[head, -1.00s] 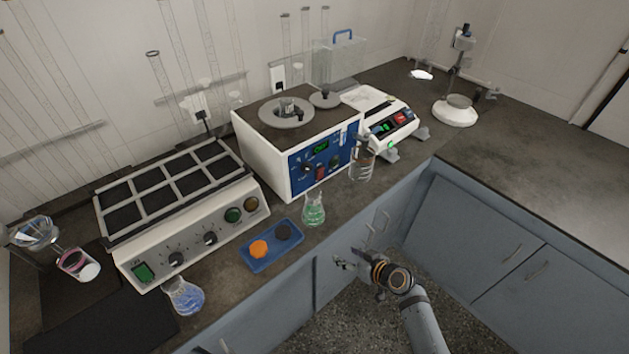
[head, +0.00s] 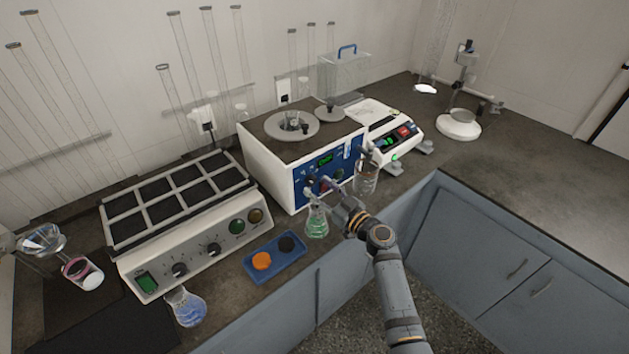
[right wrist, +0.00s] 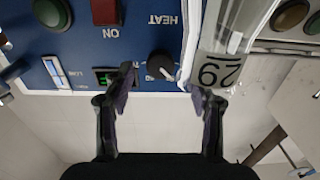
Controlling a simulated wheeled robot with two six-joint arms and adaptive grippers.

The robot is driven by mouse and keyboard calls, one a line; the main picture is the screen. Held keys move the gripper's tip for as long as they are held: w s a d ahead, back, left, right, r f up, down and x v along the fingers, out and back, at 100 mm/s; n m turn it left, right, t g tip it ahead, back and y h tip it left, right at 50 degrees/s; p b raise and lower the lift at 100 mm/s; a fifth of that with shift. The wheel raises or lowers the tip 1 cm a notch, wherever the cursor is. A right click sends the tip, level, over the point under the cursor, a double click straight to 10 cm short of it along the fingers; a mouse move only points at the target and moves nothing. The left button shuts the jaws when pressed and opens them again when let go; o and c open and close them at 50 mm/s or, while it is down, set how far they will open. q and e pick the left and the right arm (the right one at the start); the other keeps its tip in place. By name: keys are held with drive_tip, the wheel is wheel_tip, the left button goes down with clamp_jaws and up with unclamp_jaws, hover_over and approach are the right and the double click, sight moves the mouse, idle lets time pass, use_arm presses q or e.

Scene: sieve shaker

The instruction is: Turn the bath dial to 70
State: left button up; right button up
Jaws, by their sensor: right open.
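The water bath (head: 265,165) is a white box with a blue front panel, standing at the middle of the bench. In the right wrist view, its black dial (right wrist: 160,65) with a pale pointer mark shows upside down, near the word HEAT. My right gripper (head: 320,187) is in front of the panel in the head view. In the right wrist view the open gripper (right wrist: 164,86) has one finger on each side of the dial; contact cannot be told. The green display (right wrist: 104,78) is partly hidden by a finger. My left gripper is not in view.
A flask of green liquid (head: 317,224) stands just below my right gripper, and a glass beaker (head: 366,182) is close to its right. A blue tray (head: 272,268) with an orange and a dark item lies left.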

sight(310, 180)
drive_tip(key=shift+x, duration=1.4)
drive_tip(key=c, duration=1.2)
